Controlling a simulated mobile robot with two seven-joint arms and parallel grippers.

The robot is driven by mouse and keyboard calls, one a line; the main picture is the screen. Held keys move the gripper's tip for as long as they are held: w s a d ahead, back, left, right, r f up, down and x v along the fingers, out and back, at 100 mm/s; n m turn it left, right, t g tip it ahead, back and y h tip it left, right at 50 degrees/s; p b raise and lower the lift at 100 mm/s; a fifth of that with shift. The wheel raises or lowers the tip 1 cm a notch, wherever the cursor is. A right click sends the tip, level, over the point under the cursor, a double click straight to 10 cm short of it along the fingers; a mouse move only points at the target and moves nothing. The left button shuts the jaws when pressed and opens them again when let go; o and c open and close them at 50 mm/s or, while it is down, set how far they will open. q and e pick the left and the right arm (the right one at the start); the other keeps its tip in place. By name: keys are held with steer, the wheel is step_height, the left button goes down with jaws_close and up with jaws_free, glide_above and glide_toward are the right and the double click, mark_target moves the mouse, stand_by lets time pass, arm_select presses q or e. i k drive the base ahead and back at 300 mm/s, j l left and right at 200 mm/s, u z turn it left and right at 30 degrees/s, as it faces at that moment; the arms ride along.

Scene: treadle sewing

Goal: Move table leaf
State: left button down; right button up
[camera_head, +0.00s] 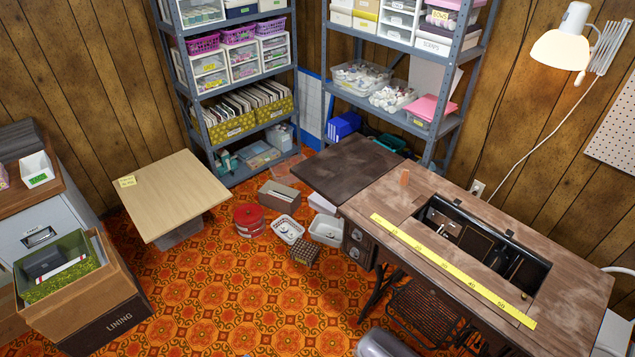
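The treadle sewing table (395,215) stands at the right, with a worn brown top. A darker brown leaf (345,168) lies flat and level at the left end of its top, reaching out over the floor. The table's top has an open rectangular well (500,257) with machine parts inside. Neither of my grippers is in view.
A pale wooden board (170,195) sits low at the left, with a note on it. Baskets (288,229), a red tin (249,220) and boxes crowd the floor beside the table. Loaded shelves stand behind. A lamp (562,48) hangs at upper right. Patterned floor (250,300) is clear in front.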

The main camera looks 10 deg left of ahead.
mark_target(343, 169)
steer(key=i+j+z, duration=0.55)
steer(key=j, duration=0.35)
steer(key=i+j+z, duration=0.4)
steer(key=j, duration=0.35)
steer(key=i+j+z, duration=0.15)
steer(key=j, duration=0.25)
